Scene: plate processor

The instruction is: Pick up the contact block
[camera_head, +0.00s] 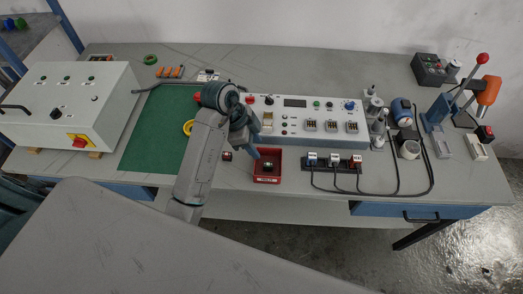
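A small dark block with a reddish part (227,156), which may be the contact block, lies on the grey bench between the green mat and a red tray (267,179). Another small dark piece (268,167) lies inside that red tray. I cannot tell for sure which is the contact block. My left gripper (254,153) points down, above the bench between the small block and the red tray. Its fingers are small and partly hidden by its wrist, so its opening is unclear. My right gripper is not in view.
A white control box (300,119) stands behind the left gripper. A black strip with several plugs and cables (333,163) lies right of the red tray. A larger white box (70,105) stands left of the green mat (150,140). A lever press (440,108) stands far right.

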